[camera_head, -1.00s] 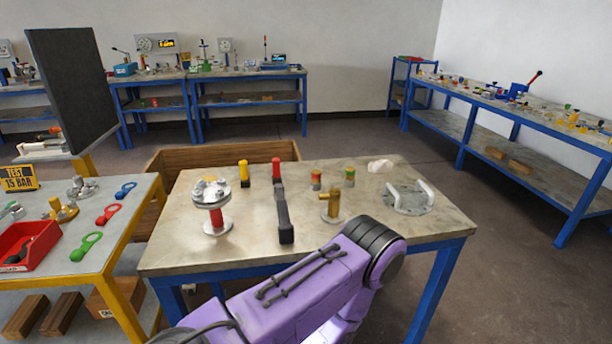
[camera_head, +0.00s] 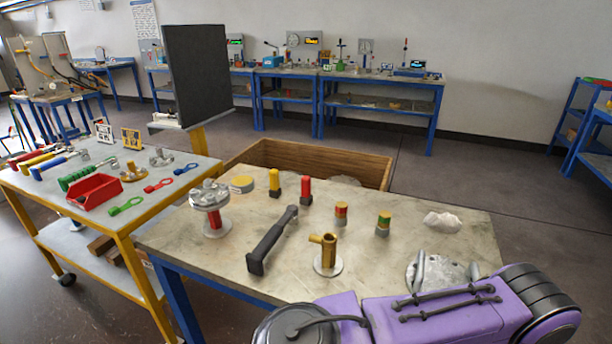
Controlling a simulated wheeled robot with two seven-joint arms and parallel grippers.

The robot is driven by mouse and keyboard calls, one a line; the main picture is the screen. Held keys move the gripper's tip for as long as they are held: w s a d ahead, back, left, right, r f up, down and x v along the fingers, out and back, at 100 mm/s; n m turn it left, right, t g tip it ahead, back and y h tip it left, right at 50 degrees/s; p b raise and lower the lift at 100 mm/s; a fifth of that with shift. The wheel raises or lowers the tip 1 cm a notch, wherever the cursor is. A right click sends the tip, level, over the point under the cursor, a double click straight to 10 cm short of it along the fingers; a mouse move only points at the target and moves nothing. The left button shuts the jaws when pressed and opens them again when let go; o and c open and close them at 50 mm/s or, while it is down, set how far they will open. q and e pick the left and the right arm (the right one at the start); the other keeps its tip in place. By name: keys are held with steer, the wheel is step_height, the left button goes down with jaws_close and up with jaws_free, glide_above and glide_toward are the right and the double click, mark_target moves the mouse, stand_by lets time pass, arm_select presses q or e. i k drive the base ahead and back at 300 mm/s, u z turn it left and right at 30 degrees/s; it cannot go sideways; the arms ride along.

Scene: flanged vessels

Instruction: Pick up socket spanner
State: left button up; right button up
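I cannot tell for sure which tool is the socket spanner. A long dark grey tool (camera_head: 272,240) with a thicker black end lies on the near table, left of its middle. Several long-handled tools lie on the yellow-framed cart at the left, among them a green one (camera_head: 87,173), a blue one (camera_head: 53,164) and a yellow one (camera_head: 37,160). Their ends are too small to make out. Neither gripper is in view; only a purple link of my own arm shows at the bottom right, in front of the near table.
The cart holds a red bin (camera_head: 95,192). A wooden crate (camera_head: 320,157) and a dark panel (camera_head: 198,75) stand behind.

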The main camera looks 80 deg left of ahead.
mark_target(254, 259)
steer(key=u, duration=2.2)
